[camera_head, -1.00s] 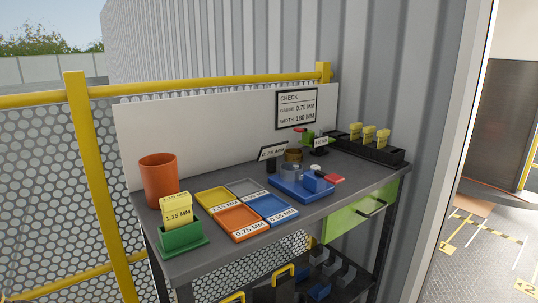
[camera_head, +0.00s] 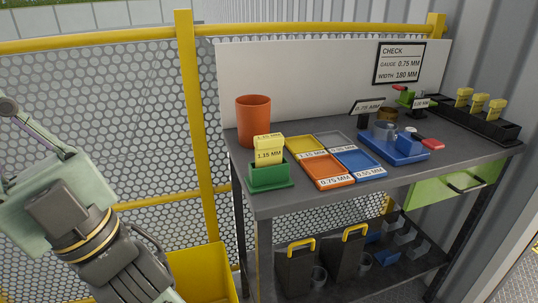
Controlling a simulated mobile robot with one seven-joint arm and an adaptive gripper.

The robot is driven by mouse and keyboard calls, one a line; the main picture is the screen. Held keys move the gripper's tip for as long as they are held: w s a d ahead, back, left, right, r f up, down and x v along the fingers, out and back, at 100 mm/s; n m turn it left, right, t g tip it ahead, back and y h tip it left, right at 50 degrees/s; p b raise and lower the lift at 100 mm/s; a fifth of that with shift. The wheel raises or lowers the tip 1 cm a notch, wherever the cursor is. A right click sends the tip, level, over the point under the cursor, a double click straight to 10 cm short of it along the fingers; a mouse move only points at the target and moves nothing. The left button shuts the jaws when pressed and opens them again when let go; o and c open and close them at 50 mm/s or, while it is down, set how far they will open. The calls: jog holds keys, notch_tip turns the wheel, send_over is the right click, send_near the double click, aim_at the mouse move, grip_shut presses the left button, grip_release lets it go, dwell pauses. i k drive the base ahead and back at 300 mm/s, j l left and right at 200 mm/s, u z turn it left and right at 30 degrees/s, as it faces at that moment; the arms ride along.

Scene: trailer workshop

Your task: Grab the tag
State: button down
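Yellow tags (camera_head: 269,153) marked 1.15 MM stand upright in a green holder (camera_head: 270,178) at the left front of the grey bench. At least one more tag shows behind the front one. My gripper (camera_head: 122,275) shows only in part at the lower left, off the bench and well to the left of the holder. Its fingertips are not visible, so I cannot tell whether it is open or shut.
An orange cup (camera_head: 253,120) stands behind the holder. Coloured trays (camera_head: 329,170), a blue fixture (camera_head: 400,150) and a black rack (camera_head: 490,130) with yellow pieces are to the right. A yellow bin (camera_head: 205,275) stands below at left. Yellow fence rails (camera_head: 90,43) run behind.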

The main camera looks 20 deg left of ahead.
aim_at(268, 147)
jog(key=k+l+u, duration=0.1)
jog(key=u, duration=0.3)
jog(key=k+l+u, duration=0.1)
jog(key=u, duration=0.3)
jog(key=k+l+u, duration=0.1)
jog(key=u, duration=0.3)
